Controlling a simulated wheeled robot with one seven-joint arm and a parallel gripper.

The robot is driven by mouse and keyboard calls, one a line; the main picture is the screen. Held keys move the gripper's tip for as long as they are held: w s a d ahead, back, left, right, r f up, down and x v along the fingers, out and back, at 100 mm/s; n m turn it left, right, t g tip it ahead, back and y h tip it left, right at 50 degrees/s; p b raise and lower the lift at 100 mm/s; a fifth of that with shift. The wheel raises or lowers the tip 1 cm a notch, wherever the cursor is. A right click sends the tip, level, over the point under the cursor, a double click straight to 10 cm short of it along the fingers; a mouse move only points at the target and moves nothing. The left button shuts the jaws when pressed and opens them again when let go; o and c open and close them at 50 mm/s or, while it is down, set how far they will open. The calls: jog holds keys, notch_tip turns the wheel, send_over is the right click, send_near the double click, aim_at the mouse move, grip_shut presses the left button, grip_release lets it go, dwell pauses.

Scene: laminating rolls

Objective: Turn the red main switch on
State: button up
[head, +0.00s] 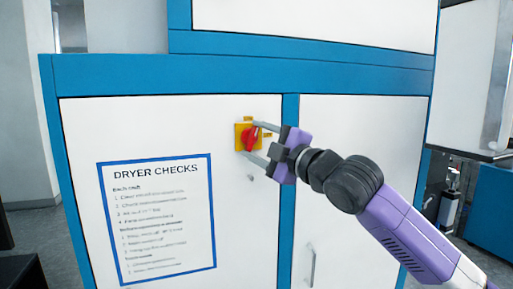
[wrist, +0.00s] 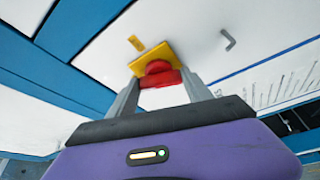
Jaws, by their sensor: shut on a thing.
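The red main switch (head: 249,138) is a red rotary knob on a yellow plate (head: 239,128) on the white cabinet door. In the head view its handle looks tilted a little off upright. My gripper (head: 253,139) is at the switch, its fingers on either side of the knob, shut on it. In the wrist view the red knob (wrist: 159,74) lies between the two grey fingers (wrist: 160,98), with the yellow plate (wrist: 150,58) behind it. The small labels by the plate are too small to read.
A "DRYER CHECKS" sheet (head: 158,220) with a blue border is on the door, left of the switch. A small hook-like handle (wrist: 228,40) shows near the switch in the wrist view. A door handle (head: 311,266) is lower right. Blue frame bars (head: 289,230) edge the white doors.

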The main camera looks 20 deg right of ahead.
jog(key=n, duration=0.2)
jog(key=n+g+p, duration=0.1)
jog(key=n, duration=0.1)
jog(key=shift+r+g, duration=0.1)
jog(key=shift+g, duration=0.2)
dwell(0.3)
jog(key=o, duration=1.4)
jog(key=shift+c, duration=0.2)
jog(key=b+v, duration=0.1)
jog(key=v, duration=0.6)
jog(key=shift+s+b, duration=0.4)
jog(key=shift+d, duration=0.1)
